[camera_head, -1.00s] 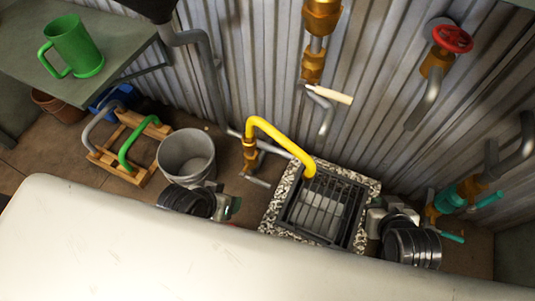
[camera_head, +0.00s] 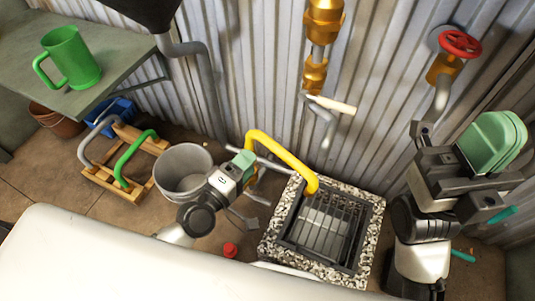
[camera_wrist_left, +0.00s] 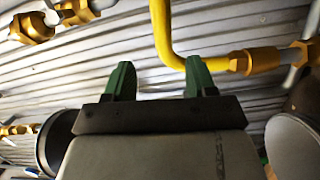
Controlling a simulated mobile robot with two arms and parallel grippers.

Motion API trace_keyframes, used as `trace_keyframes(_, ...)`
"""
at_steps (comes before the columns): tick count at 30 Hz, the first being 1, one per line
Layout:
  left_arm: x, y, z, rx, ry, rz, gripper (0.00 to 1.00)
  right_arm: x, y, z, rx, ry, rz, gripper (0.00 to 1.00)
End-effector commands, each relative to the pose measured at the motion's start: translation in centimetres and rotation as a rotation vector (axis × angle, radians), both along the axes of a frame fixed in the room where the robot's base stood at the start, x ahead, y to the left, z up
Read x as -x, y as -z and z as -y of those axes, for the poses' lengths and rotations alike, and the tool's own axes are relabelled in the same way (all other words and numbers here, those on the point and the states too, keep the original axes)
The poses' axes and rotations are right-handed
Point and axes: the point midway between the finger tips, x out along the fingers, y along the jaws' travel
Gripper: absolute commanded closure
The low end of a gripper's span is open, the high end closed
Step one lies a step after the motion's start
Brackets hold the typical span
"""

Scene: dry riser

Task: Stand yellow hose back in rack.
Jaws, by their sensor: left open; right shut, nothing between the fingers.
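In the left wrist view the yellow hose (camera_wrist_left: 162,28) bends toward a brass fitting (camera_wrist_left: 255,60), just beyond my fingers. My left gripper (camera_head: 245,162) is open beside the hose's upper left end; its green fingers (camera_wrist_left: 160,78) have nothing between them, and contact with the hose cannot be told. The wooden rack (camera_head: 101,178) on the floor at left holds a grey and a green hose. My right gripper (camera_head: 492,142) is shut and empty, raised at the right.
A grey bucket (camera_head: 183,172) stands between the rack and my left arm. The stone-edged drain (camera_head: 272,245) lies below the hose. A red valve wheel (camera_head: 460,43) and brass pipework (camera_head: 322,30) are on the corrugated wall. A green mug (camera_head: 70,58) stands on the table.

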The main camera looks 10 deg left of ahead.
Motion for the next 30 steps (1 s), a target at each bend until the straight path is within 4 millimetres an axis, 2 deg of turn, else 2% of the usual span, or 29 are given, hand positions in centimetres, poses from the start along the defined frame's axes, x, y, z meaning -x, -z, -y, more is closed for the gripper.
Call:
trace_keyframes(9, -4.3, 0.0, 1.7, 0.010, -0.007, 0.002, 0.44, 0.1, -0.1, 0.0, -0.002, 0.000, 0.020, 1.00)
trace_keyframes(16, -6.0, 0.2, 2.4, 0.008, -0.005, 0.003, 0.44, 0.1, -0.1, 0.0, -0.002, 0.000, 0.032, 1.00)
trace_keyframes(24, -9.5, 0.5, 3.8, 0.007, -0.005, 0.002, 0.44, 0.0, -0.8, -0.1, 0.002, 0.003, 0.071, 1.00)
trace_keyframes(30, -9.9, 0.4, 4.0, 0.004, -0.004, 0.000, 0.44, 0.0, -1.0, -0.1, 0.003, 0.003, 0.076, 1.00)
